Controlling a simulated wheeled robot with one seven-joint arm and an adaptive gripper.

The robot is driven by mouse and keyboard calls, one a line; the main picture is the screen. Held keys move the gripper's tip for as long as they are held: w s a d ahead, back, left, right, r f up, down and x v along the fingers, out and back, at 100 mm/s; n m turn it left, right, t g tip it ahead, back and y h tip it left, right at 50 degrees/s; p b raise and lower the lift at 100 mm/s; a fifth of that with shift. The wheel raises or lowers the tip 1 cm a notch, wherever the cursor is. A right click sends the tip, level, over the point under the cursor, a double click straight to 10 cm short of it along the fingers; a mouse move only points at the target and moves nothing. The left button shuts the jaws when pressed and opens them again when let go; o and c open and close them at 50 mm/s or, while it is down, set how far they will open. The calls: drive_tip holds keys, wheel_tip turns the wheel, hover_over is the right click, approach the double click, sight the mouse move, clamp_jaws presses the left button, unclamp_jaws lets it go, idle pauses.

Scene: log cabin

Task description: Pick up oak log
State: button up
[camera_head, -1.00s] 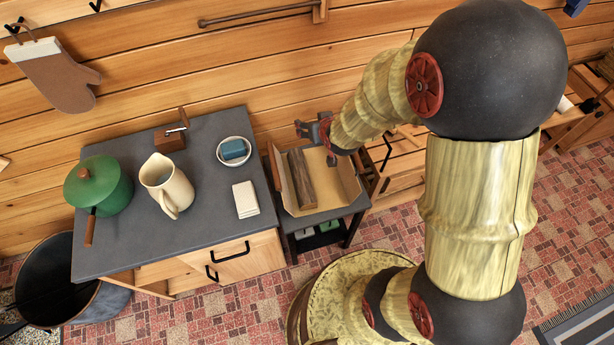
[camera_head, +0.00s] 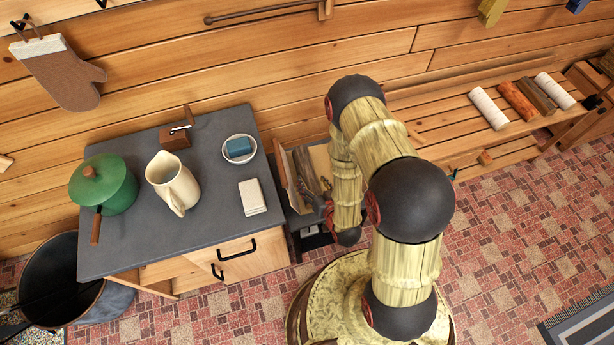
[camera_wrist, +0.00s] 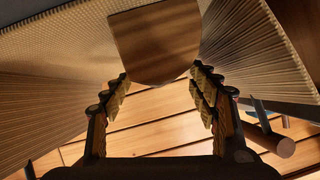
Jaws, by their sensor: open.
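A brown log (camera_head: 299,167), which I take to be the oak log, lies in a cardboard box (camera_head: 283,180) on a low dark stand. In the wrist view its flat, rounded-edged wooden end (camera_wrist: 155,42) shows at the top middle, just beyond the fingertips. My gripper (camera_head: 316,184) is down in the box, over or beside the log; the head view does not show which. In the wrist view my gripper (camera_wrist: 160,82) is open, one finger at each side below the log's end. I see no contact. My arm hides the right part of the box.
A grey-topped counter (camera_head: 220,200) stands left of the box, with a green pot (camera_head: 103,185), a cream pitcher (camera_head: 172,182) and a bowl (camera_head: 239,149). A wooden bench (camera_head: 455,130) at the right holds several logs. Corrugated box walls (camera_wrist: 255,50) flank the gripper.

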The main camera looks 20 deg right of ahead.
sight(308, 174)
drive_tip(key=b+x, duration=0.2)
drive_tip(key=x, duration=0.3)
drive_tip(key=shift+w+d, duration=0.2)
drive_tip(key=shift+w, duration=0.15)
drive_tip(key=c, duration=0.3)
drive_tip(key=c, duration=1.1)
drive_tip(key=shift+c, duration=0.4)
